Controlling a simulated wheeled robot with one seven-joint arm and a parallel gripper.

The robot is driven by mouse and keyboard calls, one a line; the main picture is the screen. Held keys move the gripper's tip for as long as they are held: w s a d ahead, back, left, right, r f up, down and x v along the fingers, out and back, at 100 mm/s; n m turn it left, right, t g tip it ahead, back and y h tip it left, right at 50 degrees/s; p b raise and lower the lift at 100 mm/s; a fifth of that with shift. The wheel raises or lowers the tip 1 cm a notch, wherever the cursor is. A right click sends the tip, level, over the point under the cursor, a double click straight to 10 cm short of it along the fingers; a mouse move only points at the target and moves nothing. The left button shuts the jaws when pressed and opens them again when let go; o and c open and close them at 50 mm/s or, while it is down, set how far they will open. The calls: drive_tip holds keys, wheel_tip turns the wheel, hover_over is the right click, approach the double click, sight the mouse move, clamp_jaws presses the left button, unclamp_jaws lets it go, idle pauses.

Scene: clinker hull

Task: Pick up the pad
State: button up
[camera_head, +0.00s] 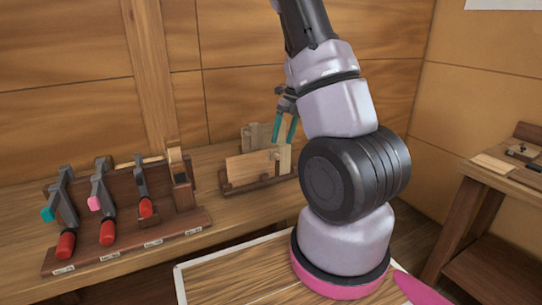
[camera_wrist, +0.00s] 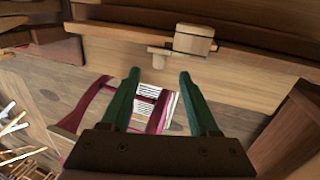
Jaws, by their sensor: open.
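My gripper (camera_head: 284,138) is open, with its two green fingers pointing down in front of the upright boards at the back of the bench in the head view. In the wrist view my gripper (camera_wrist: 160,76) shows nothing held between its fingers. A small pale wooden block (camera_wrist: 194,39) sits on a dark ledge beyond the fingertips, with a short peg (camera_wrist: 158,56) beside it. I cannot tell whether either is the pad. In the head view, a teal piece (camera_head: 47,214) and a pink piece (camera_head: 94,203) sit on clamps; these could also be pads.
A clamp rack (camera_head: 125,251) with red-handled clamps stands on the bench left of my arm. Upright boards (camera_head: 250,166) stand in a holder near my gripper. A second bench (camera_head: 492,178) is at the right. In the wrist view, a white lined item (camera_wrist: 147,104) lies lower down.

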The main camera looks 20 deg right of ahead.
sight(278, 154)
drive_tip(key=x, duration=0.5)
drive_tip(key=shift+f, duration=0.3)
drive_tip(key=x, duration=0.5)
drive_tip(key=shift+s+a+f, duration=0.1)
drive_tip(key=shift+a+f, duration=0.1)
drive_tip(key=shift+f, duration=0.05)
clamp_jaws()
